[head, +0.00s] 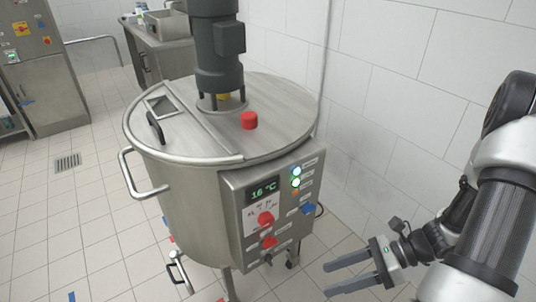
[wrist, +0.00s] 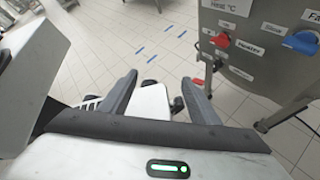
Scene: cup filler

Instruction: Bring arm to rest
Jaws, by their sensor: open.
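My gripper (head: 347,273) is at the lower right of the head view, on my arm that comes in from the right edge. Its two dark fingers are apart, point left and hold nothing. It is in front of and to the right of the steel tank's control panel, apart from it. In the wrist view my gripper (wrist: 157,97) shows its two grey fingers spread, with part of my own white base between them and tiled floor beyond.
A steel tank (head: 190,206) with a motor (head: 218,50) on its lid stands at the centre. Its control panel (head: 283,215) has red and blue knobs and a display reading 16 °C. A tiled wall (head: 400,90) is at the right. Open floor (head: 60,220) lies at the left.

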